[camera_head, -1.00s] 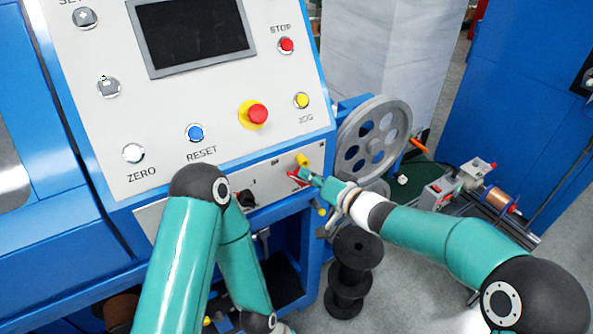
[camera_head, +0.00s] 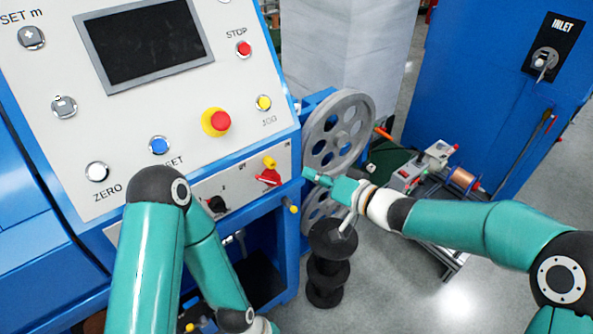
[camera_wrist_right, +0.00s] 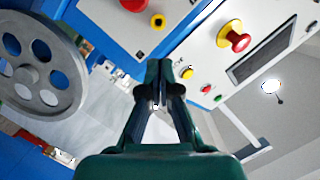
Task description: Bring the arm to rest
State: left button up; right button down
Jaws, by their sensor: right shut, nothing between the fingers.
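My right gripper (camera_head: 308,174) is shut and empty. Its arm comes in from the right, and its tips are in front of the grey spoked wheel (camera_head: 365,128), right of the red rotary switch (camera_head: 267,178) and apart from it. In the right wrist view the gripper's closed fingers (camera_wrist_right: 159,72) point toward the machine, with nothing between them. My left arm is folded low at the left in front of the blue machine, and its gripper is outside the picture.
The control panel (camera_head: 133,117) has a red emergency stop (camera_head: 220,121), several buttons and a dark screen (camera_head: 147,42). Black spools (camera_head: 328,275) stand below my right gripper. A blue cabinet (camera_head: 490,75) is behind on the right.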

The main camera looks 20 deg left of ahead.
jog(key=s+d+f+m+h, duration=0.3)
jog(key=d+f+m, duration=0.2)
jog(key=d+f, duration=0.55)
jog(key=s+d+f+m+h, duration=0.3)
jog(key=d+f, duration=0.4)
jog(key=f, duration=0.6)
jog(key=s+d+f+g+h, duration=0.1)
jog(key=s+d+f+g, duration=0.1)
jog(key=s, duration=0.5)
jog(key=s+d+f+n+g+h, duration=0.1)
jog(key=s+d+f+g+h, duration=0.1)
jog(key=s+f, duration=0.3)
jog(key=s+d+f+g+h, duration=0.1)
jog(key=s+d+f+g, duration=0.1)
jog(key=s, duration=0.7)
jog(key=shift+s+d+f+n+h, duration=0.3)
jog(key=shift+s+d+f+n, duration=0.1)
jog(key=shift+f, duration=0.4)
jog(key=shift+w+a, duration=0.1)
